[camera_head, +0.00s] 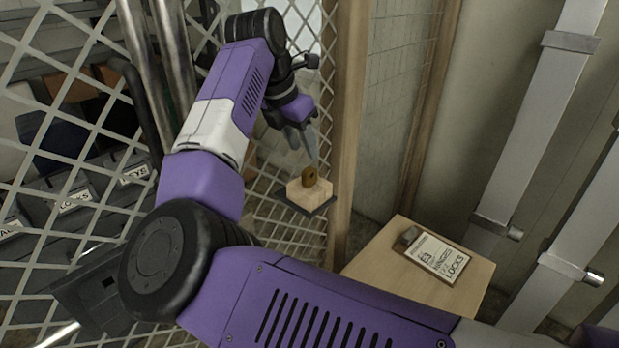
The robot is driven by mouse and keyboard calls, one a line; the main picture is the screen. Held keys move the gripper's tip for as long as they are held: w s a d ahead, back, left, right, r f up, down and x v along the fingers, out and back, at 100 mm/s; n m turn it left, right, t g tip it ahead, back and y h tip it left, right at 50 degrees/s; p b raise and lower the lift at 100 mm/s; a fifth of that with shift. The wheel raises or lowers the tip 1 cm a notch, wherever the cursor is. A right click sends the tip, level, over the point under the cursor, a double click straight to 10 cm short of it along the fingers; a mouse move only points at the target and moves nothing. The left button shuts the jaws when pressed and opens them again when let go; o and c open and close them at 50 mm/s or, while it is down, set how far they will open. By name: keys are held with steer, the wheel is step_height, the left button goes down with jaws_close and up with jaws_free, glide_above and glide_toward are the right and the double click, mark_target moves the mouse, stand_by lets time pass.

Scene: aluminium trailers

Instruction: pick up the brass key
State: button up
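The brass key (310,176) is a small brown-gold shape that appears to stand upright on a pale wooden block (308,196). The block rests on a small dark shelf (284,200) by the wire mesh. My gripper (306,155) hangs just above the key, pointing down, and its grey fingers look apart with nothing seen between them. The right fingertip is close to the key's top; I cannot tell whether it touches.
Wire mesh (100,120) stands at the left and behind the shelf, with a wooden post (348,110) close to its right. Labelled bins (75,200) sit behind the mesh. Metal posts (540,120) stand at the right.

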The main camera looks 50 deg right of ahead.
mark_target(309, 168)
steer(key=shift+x, duration=1.15)
steer(key=shift+s+a+f+p+x, duration=0.1)
steer(key=shift+a+p+x, duration=0.2)
steer(key=shift+x, duration=0.6)
steer(key=shift+s+a+f+p+x, duration=0.1)
steer(key=shift+p+x, duration=0.25)
steer(key=shift+x, duration=0.5)
steer(key=shift+a+p+x, duration=0.15)
steer(key=shift+p+x, duration=0.2)
steer(key=shift+x, duration=0.55)
steer(key=shift+c, duration=0.4)
jaws_close()
